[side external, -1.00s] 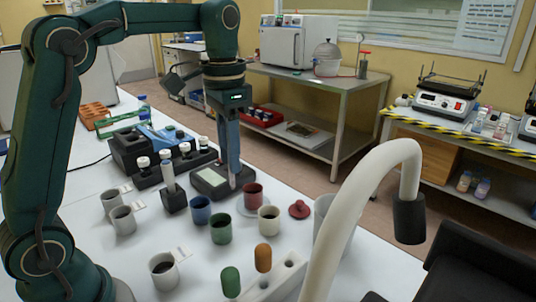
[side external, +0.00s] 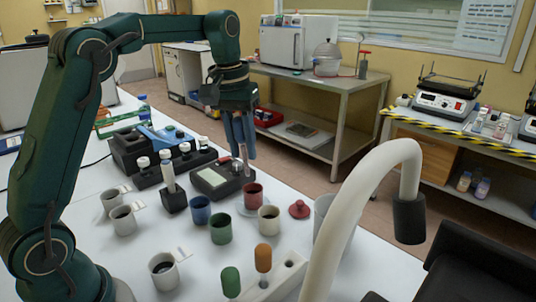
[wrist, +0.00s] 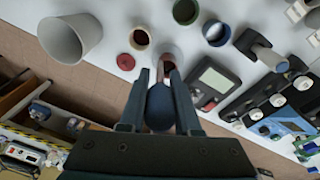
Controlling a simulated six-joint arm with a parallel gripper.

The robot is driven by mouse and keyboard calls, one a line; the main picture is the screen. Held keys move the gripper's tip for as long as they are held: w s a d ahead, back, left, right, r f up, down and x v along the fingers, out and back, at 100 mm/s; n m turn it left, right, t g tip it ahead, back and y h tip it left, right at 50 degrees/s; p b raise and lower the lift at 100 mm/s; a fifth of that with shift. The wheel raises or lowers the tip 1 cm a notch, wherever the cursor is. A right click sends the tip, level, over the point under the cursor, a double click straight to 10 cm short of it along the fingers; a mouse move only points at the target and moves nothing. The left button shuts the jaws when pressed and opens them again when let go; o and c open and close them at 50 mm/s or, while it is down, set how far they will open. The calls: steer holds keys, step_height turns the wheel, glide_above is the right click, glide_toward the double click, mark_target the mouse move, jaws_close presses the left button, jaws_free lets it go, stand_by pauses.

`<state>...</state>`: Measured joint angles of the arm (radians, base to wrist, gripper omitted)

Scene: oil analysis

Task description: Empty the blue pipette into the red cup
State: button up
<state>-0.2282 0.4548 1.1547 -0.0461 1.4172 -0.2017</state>
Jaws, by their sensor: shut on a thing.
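My gripper (side external: 240,155) is shut on the blue pipette, whose dark blue bulb (wrist: 160,106) shows between the fingers in the wrist view. In the side view the fingers hide most of the pipette. The gripper hangs over the far side of the table, behind and slightly left of the red cup (side external: 253,193). The red cup stands upright on a pale saucer and also shows in the wrist view (wrist: 169,58), just beyond the fingertips. Its inside is partly hidden there. I cannot tell whether the pipette tip is over its opening.
A blue cup (side external: 200,209), green cup (side external: 221,229) and cream cup (side external: 268,219) stand close by. A red lid (side external: 299,209) lies right. A dark scale (side external: 218,180) sits left of the gripper. A white rack (side external: 287,273) holds green and orange pipettes. A white curved post rises in front.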

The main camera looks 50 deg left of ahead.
steer(key=w+a+f+n+t, duration=0.1)
steer(key=w+a+f, duration=0.2)
steer(key=shift+w+a+f+n, duration=0.25)
steer(key=shift+w+f+n, duration=0.05)
steer(key=shift+f+n, duration=0.1)
steer(key=shift+s+x, duration=0.2)
steer(key=shift+x, duration=0.8)
steer(key=shift+s+x, duration=0.2)
steer(key=shift+x, duration=0.8)
steer(key=shift+o, duration=0.3)
steer(key=shift+f, duration=0.1)
jaws_close()
steer(key=shift+w+v, duration=0.15)
steer(key=shift+v, duration=0.6)
steer(key=shift+w+v, duration=0.15)
steer(key=shift+v, duration=0.6)
